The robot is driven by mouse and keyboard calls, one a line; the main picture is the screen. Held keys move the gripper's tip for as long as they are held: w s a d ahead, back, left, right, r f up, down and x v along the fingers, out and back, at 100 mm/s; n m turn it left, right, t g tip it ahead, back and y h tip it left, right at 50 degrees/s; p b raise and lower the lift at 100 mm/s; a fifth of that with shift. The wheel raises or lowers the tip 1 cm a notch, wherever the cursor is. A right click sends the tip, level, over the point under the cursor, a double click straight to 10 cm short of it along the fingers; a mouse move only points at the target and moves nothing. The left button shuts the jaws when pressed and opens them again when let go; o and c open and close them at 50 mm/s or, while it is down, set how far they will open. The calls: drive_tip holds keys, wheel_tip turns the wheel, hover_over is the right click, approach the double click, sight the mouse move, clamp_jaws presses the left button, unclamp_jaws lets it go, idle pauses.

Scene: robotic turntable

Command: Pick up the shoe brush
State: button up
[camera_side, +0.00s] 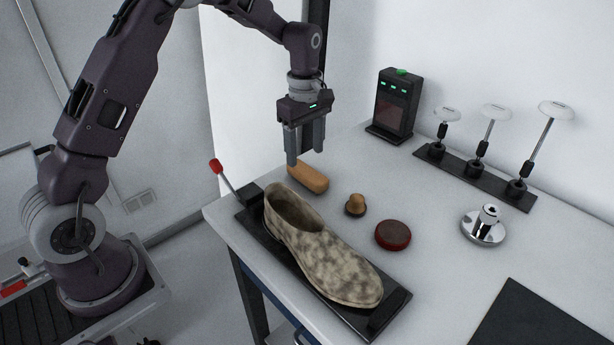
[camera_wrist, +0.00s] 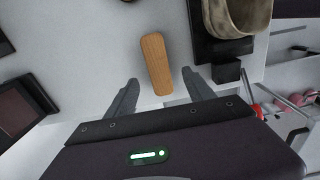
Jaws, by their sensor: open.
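The shoe brush appears to be the oblong tan wooden block (camera_side: 308,178) lying on the white table behind the shoe's heel end. It also shows in the wrist view (camera_wrist: 156,62), with its near end between my finger tips. Its bristles are not visible. My gripper (camera_side: 306,155) is above the brush, fingers pointing down, open and empty. In the wrist view the two fingers (camera_wrist: 161,84) stand apart on either side of the brush's near end. I cannot tell the exact height between finger tips and brush.
A mottled shoe (camera_side: 320,245) rests on a black stand with a red-knobbed lever (camera_side: 216,167). A small round wooden brush (camera_side: 355,205), a dark red tin (camera_side: 393,235) and a chrome piece (camera_side: 484,226) stand to the right. A black box (camera_side: 394,104) stands behind.

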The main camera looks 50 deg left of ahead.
sight(307, 171)
drive_tip(key=f, duration=0.7)
drive_tip(key=shift+w+d, duration=0.15)
drive_tip(key=shift+d, duration=0.05)
clamp_jaws()
wheel_tip(307, 171, up, 10)
drive_tip(key=shift+r, duration=0.1)
